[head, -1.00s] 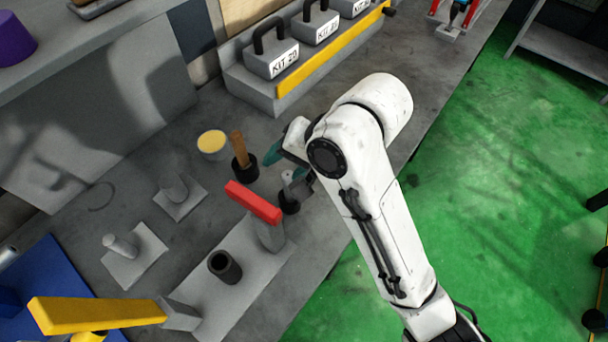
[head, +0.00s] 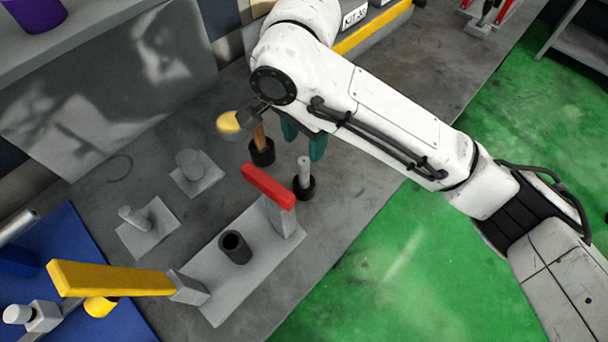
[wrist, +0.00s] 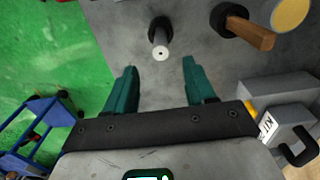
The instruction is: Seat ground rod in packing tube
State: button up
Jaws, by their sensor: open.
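A short grey rod (head: 304,171), which looks like the ground rod, stands upright in a black round holder (head: 305,190) on the grey bench. It also shows in the wrist view (wrist: 160,51), end towards the camera, ahead of the gap between my fingers. A dark, open-topped tube (head: 235,248), likely the packing tube, stands upright on a grey plate; its mouth looks empty. My gripper (head: 303,141) has teal fingers, spread and empty, behind the rod in the head view. In the wrist view my gripper (wrist: 160,77) is apart from the rod.
A red bar (head: 268,186) on a post and a yellow bar (head: 110,279) flank the tube. Two pegs on plates are left. Kit weights (wrist: 290,130) stand beside my gripper.

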aim_at(304, 160)
jog(key=shift+w+f, duration=0.1)
jog(key=shift+f, duration=3.7)
jog(key=shift+c, duration=0.3)
grip_shut()
